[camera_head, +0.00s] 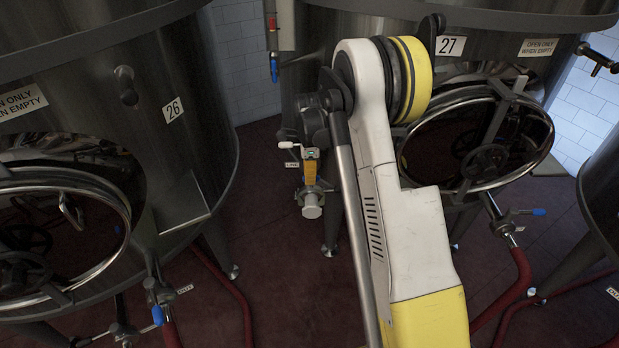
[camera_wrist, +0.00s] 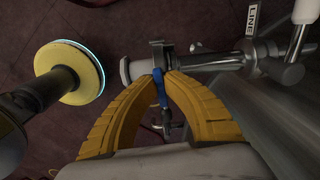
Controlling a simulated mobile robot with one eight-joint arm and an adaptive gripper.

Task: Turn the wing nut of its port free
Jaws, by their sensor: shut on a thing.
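In the wrist view the blue wing nut (camera_wrist: 160,88) sits between the tips of my yellow gripper (camera_wrist: 161,74). The fingers are shut on it, and they cover part of it. It sits at the clamp (camera_wrist: 157,52) of the port, a horizontal steel pipe (camera_wrist: 205,60) with a pale round end cap (camera_wrist: 125,70). The clamp is around the pipe, beside the cap. In the head view the pale port cap (camera_head: 312,205) shows low beside tank 27, left of my arm. The wing nut cannot be made out there.
A LINE tag (camera_wrist: 252,20) and a white valve handle (camera_wrist: 303,12) are close to the right of the port. Tank 26 (camera_head: 190,150) stands left, and tank 27 (camera_head: 470,55) stands behind my arm. Red hoses (camera_head: 515,285) lie on the dark red floor (camera_head: 285,280).

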